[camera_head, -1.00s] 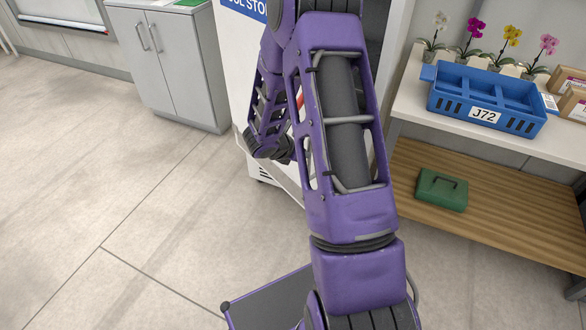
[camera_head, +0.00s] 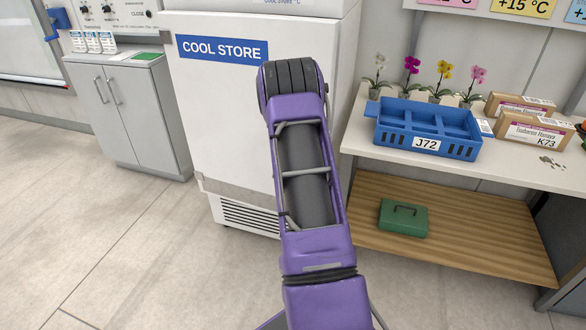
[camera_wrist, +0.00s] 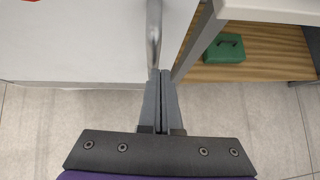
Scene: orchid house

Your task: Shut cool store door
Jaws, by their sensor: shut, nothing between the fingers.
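The white cool store (camera_head: 225,120) stands in the middle of the head view, with a blue COOL STORE sign (camera_head: 222,49) on its door (camera_head: 220,145). The door front looks flush with the body where I see it; my arm covers part of it, so I cannot tell about every edge. In the wrist view, the white door face (camera_wrist: 75,45) fills the upper left, and a vertical metal handle (camera_wrist: 154,35) runs near its right edge. My gripper (camera_wrist: 163,74) is shut and empty, fingertips at the lower end of the handle; contact is unclear. The head view hides my gripper.
A white-topped bench (camera_head: 372,142) stands close on the right, with a blue crate (camera_head: 393,144), orchids and cartons. A green box (camera_head: 403,218) sits on its wooden lower shelf (camera_head: 470,235). A grey cabinet (camera_head: 145,115) stands left. The floor at left is clear (camera_head: 60,210).

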